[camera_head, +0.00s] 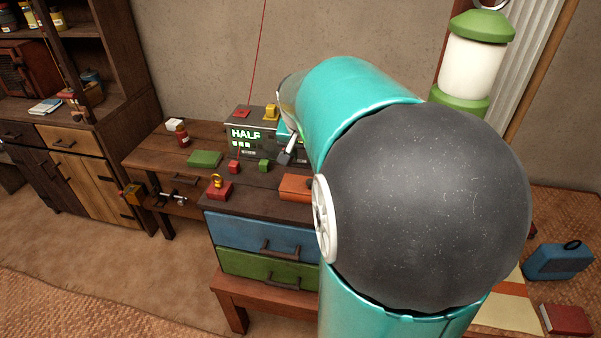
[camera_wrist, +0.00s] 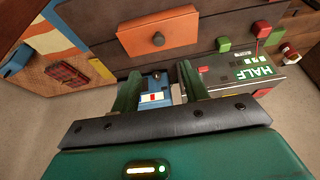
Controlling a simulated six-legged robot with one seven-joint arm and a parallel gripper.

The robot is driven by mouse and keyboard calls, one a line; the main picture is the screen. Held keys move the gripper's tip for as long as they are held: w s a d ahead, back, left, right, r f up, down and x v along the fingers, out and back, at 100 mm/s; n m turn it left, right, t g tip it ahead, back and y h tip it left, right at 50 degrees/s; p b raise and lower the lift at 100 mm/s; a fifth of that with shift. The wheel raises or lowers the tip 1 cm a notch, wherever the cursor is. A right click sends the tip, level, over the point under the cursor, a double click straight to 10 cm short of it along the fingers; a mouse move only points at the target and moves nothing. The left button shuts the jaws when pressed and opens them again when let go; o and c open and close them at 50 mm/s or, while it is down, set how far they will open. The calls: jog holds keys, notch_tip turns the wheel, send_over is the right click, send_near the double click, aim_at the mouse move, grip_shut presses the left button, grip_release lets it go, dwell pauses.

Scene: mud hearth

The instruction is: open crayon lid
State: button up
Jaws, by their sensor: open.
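An orange box (camera_head: 296,187) sits on the dark top of the drawer unit, partly hidden by my arm. In the wrist view an orange lid-like face (camera_wrist: 158,38) shows a small dark knob. No crayon marking is readable, so I cannot tell for certain that this is the crayon lid. My gripper (camera_wrist: 158,72) is open, its two green fingers apart. A blue box (camera_wrist: 152,100) with a red and white label shows between and beyond the fingers; I see no grip on it. The orange face lies ahead of the fingertips, apart from them. In the head view my arm hides most of the gripper.
A dark console reading HALF (camera_head: 243,133) stands at the back, close to my gripper. A green block (camera_head: 204,159) and a red block (camera_head: 219,190) lie on the wooden surfaces. Blue (camera_head: 240,235) and green drawers are below. Floor at left is clear.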

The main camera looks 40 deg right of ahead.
jog(key=x, duration=1.2)
jog(key=shift+a+f, duration=0.1)
jog(key=shift+f, duration=0.05)
jog(key=shift+s, duration=0.1)
grip_shut()
